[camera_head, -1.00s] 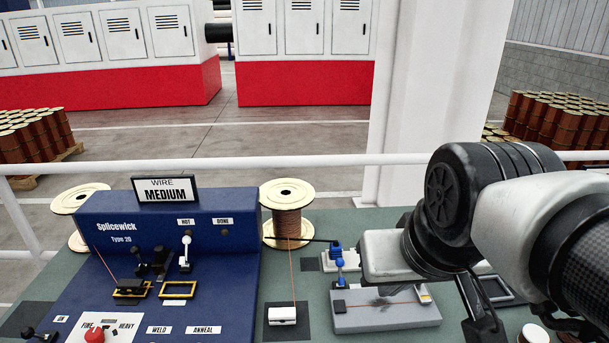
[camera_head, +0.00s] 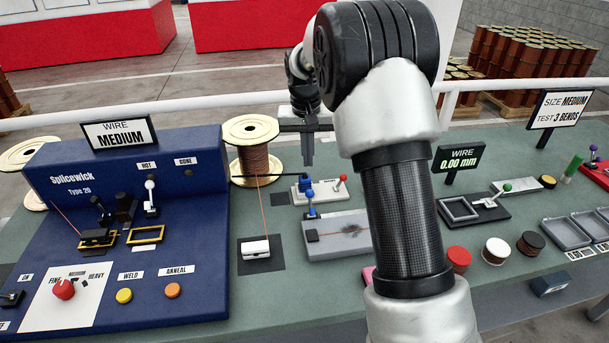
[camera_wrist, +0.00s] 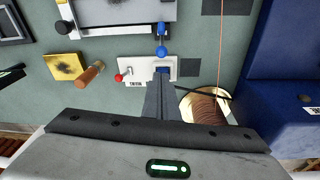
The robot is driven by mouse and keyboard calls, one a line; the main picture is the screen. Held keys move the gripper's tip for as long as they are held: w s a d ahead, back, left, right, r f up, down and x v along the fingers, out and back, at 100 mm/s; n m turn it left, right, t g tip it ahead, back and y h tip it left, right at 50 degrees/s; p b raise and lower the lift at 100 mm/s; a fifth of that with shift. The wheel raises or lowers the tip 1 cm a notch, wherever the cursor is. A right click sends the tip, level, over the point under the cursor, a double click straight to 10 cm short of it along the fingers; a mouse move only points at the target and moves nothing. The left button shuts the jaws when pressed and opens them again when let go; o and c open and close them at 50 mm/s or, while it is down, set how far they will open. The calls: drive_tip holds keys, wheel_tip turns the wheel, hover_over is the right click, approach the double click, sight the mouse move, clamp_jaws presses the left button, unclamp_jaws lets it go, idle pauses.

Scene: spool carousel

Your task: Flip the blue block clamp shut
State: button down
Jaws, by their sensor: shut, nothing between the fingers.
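The blue block clamp (camera_head: 311,204) is a small lever with blue knobs at the left end of a grey block (camera_head: 330,248). In the wrist view the clamp (camera_wrist: 161,41) stands at the block's edge, with its blue ball sticking out past the edge towards a white plate (camera_wrist: 133,70). It looks raised, not lying over the block. My gripper (camera_head: 307,160) is shut and empty, pointing down just behind the clamp. In the wrist view its fingertips (camera_wrist: 161,78) are over the white plate, partly hiding a blue part there. It is apart from the clamp.
The white plate also carries a red-knobbed lever (camera_head: 342,178). A wire spool (camera_head: 251,155) stands left of my gripper, with its wire running to a white holder (camera_head: 256,248). The blue Splicewick machine (camera_head: 130,200) fills the left. My arm hides the block's right end.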

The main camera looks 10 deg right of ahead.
drive_tip(key=shift+f, duration=0.1)
approach(310, 203)
drive_tip(key=w+f, duration=0.2)
drive_tip(key=w+d+f, duration=0.1)
drive_tip(key=w+f, duration=0.2)
drive_tip(key=shift+w+d+f, duration=0.1)
drive_tip(key=shift+w+f, duration=0.1)
drive_tip(key=shift+w, duration=0.05)
drive_tip(key=shift+s, duration=0.1)
idle(0.4)
